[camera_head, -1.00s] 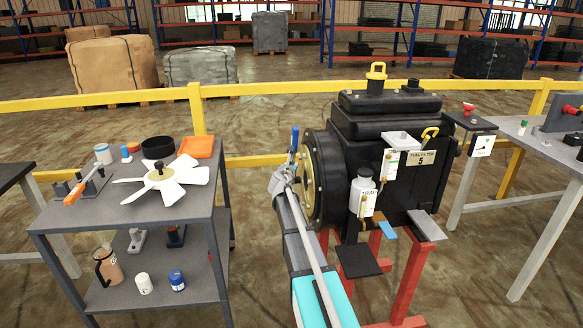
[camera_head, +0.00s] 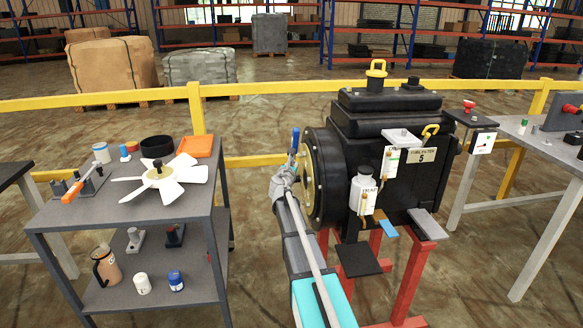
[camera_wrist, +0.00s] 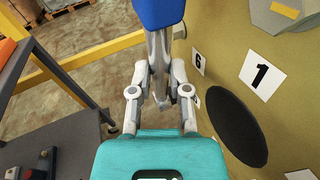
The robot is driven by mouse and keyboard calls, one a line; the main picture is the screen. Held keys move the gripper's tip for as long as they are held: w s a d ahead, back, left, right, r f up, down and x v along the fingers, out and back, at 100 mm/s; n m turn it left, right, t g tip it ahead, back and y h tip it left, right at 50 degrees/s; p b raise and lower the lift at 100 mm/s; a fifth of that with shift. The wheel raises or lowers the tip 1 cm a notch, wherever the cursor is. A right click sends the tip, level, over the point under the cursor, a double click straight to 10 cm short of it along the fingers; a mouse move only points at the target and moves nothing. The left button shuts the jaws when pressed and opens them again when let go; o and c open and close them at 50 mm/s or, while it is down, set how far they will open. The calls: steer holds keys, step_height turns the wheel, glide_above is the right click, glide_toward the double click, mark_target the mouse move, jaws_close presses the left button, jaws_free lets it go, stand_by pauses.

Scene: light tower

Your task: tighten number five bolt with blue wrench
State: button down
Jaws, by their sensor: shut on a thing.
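My gripper (camera_wrist: 160,92) is shut on the blue wrench (camera_wrist: 160,14), which also shows upright in the head view (camera_head: 294,142). The wrench's blue handle points up, and its metal shank lies between my fingers. My gripper is just left of the round brass-coloured flange (camera_head: 312,178) on the black machine (camera_head: 385,150). In the wrist view the flange face (camera_wrist: 232,75) is at the right, with labels 1 (camera_wrist: 262,76) and 6 (camera_wrist: 199,61) and a dark round opening (camera_wrist: 236,125). A grey bolt head (camera_wrist: 285,12) shows at the top right. The number five bolt cannot be made out.
A grey cart (camera_head: 110,215) at the left carries a white fan (camera_head: 165,178), an orange tray (camera_head: 197,147) and a black ring (camera_head: 157,146). A yellow rail (camera_head: 250,90) runs behind. A grey table (camera_head: 545,150) stands at the right. Open floor lies between cart and machine.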

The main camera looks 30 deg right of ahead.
steer(key=shift+s+f+b, duration=0.1)
steer(key=shift+s+b, duration=0.25)
steer(key=shift+b, duration=0.2)
steer(key=shift+s+a+f+m+t+h+b, duration=0.15)
steer(key=shift+s+f+m+t+h+b, duration=0.4)
steer(key=shift+b, duration=0.9)
steer(key=shift+s+a+f+m+t+h+b, duration=0.15)
steer(key=shift+s+f+m+t+h+b, duration=0.45)
steer(key=shift+b, duration=1.15)
steer(key=shift+s+a+f+m+t+h+b, duration=0.1)
steer(key=shift+s+f+t+h+b, duration=0.3)
steer(key=shift+h+b, duration=0.9)
stand_by(0.4)
steer(key=shift+w+r+y+p, duration=0.3)
steer(key=shift+r+y, duration=0.15)
steer(key=shift+y, duration=0.1)
steer(key=shift+a, duration=0.15)
stand_by(0.4)
steer(key=shift+w+a, duration=0.3)
steer(key=shift+a, duration=0.6)
steer(key=shift+w+a, duration=0.25)
steer(key=shift+a, duration=0.7)
steer(key=shift+w+a, duration=0.3)
steer(key=shift+a, duration=0.6)
